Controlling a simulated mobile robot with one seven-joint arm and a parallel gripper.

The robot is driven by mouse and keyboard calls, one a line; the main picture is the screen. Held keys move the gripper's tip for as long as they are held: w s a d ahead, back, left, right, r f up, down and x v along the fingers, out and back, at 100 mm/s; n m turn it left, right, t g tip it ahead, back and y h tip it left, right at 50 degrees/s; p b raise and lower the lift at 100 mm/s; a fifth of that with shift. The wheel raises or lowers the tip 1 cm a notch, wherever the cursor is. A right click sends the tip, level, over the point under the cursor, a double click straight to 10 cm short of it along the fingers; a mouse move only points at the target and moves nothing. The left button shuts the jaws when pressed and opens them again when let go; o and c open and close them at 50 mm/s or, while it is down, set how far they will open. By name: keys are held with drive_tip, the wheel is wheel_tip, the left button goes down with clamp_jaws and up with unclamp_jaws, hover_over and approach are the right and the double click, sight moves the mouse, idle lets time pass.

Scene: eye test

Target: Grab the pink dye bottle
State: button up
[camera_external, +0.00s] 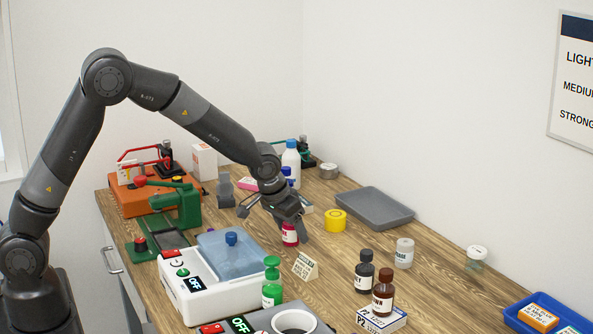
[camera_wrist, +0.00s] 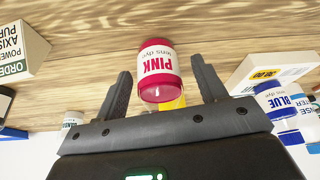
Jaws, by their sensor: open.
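The pink dye bottle (camera_external: 290,235) stands on the wooden table, partly covered by my gripper (camera_external: 291,224) from above. In the wrist view the bottle (camera_wrist: 157,65) shows a white label reading "PINK" and a dark pink body. My gripper (camera_wrist: 161,68) is open, with one finger on each side of the bottle in that view. A gap shows between the bottle and each finger, so the jaws are not closed on it. The depth of the bottle between the fingers is hard to tell.
A blue dye bottle (camera_wrist: 276,101) and a white box (camera_wrist: 268,75) are close on the wrist view's right. A yellow roll (camera_external: 336,220) and grey tray (camera_external: 362,203) lie right of the gripper. A folded card (camera_external: 305,266), green pump bottle (camera_external: 272,285) and white machine (camera_external: 190,300) stand in front.

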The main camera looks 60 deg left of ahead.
drive_tip(key=shift+c, duration=0.4)
drive_tip(key=c, duration=1)
drive_tip(key=shift+c, duration=0.3)
